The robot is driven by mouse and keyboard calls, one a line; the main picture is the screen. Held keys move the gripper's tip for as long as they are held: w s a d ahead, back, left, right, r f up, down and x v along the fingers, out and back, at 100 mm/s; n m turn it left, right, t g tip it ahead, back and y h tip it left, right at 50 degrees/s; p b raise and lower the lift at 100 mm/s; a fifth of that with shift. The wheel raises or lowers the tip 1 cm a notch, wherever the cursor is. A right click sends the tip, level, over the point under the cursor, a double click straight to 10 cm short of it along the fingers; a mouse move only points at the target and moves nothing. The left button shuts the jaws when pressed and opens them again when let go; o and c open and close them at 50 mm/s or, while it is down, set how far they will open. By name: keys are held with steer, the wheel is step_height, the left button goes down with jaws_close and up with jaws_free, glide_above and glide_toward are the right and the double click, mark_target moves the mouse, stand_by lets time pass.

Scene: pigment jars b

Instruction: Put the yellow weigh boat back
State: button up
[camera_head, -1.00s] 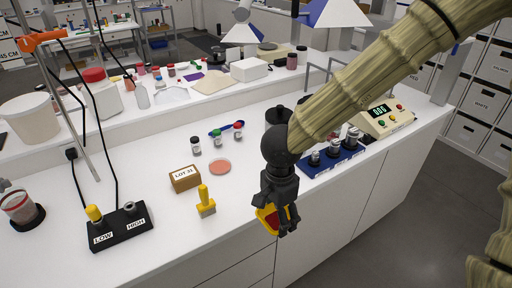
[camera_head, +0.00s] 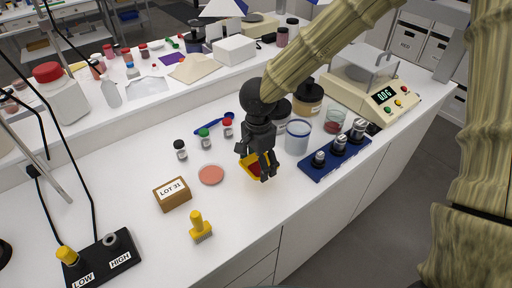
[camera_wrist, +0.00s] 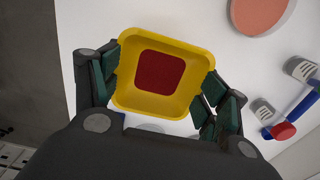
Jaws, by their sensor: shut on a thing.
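The yellow weigh boat (camera_head: 248,170) is a square, shallow dish with dark red pigment in its middle. My gripper (camera_head: 263,168) is shut on it and holds it over the white bench, near the front edge. In the wrist view the boat (camera_wrist: 160,106) sits between the two fingers of my gripper (camera_wrist: 160,78), which press on opposite sides. It looks nearly level. In the head view the fingers hide part of it, and its exact height above the bench is hard to tell.
A blue weight rack (camera_head: 335,157), clear beaker (camera_head: 297,137) and balance (camera_head: 370,92) are right.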

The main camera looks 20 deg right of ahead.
steer(key=w, duration=0.3)
steer(key=w+d+p, duration=0.1)
steer(key=w, duration=0.2)
steer(key=w+d+f+p, duration=0.1)
steer(key=w, duration=0.2)
steer(key=shift+w+f, duration=0.1)
steer(key=shift+d+f+p, duration=0.1)
steer(key=shift+f+p, duration=0.25)
steer(key=shift+f, duration=0.05)
step_height(320, 180, down, 2)
steer(key=shift+f+p, duration=0.15)
steer(key=shift+p, duration=0.2)
steer(key=shift+f, duration=0.1)
steer(key=shift+f, duration=0.1)
steer(key=o, duration=0.7)
steer(key=shift+o, duration=0.6)
step_height(320, 180, up, 12)
steer(key=b, duration=0.2)
